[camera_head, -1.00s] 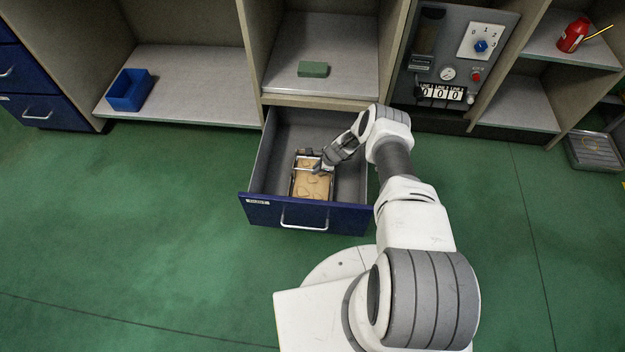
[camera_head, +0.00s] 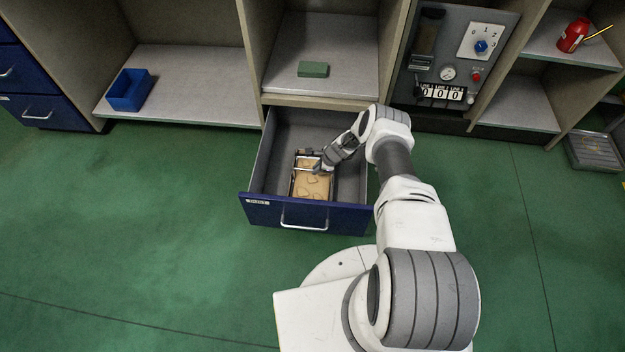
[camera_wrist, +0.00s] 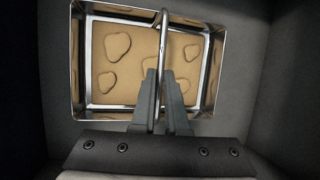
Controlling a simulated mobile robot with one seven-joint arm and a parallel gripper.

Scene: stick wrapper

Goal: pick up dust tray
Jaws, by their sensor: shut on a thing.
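The dust tray (camera_head: 312,187) is a shallow metal tray with tan, lumpy contents and a thin metal bar handle across it. It sits inside the open blue drawer (camera_head: 262,214). In the wrist view the tray (camera_wrist: 76,60) fills the upper middle, and its handle (camera_wrist: 163,45) runs between my fingertips. My gripper (camera_head: 320,167) reaches into the drawer from the right; in the wrist view its fingers (camera_wrist: 164,88) are shut on the handle. The fingers hide a part of the tray's near side.
The grey drawer walls stand close around the tray. A green block (camera_head: 312,69) lies on the shelf above. A blue bin (camera_head: 129,91) stands on the left shelf. A control panel (camera_head: 452,60) and a red can (camera_head: 572,36) are at right. The green floor at left is clear.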

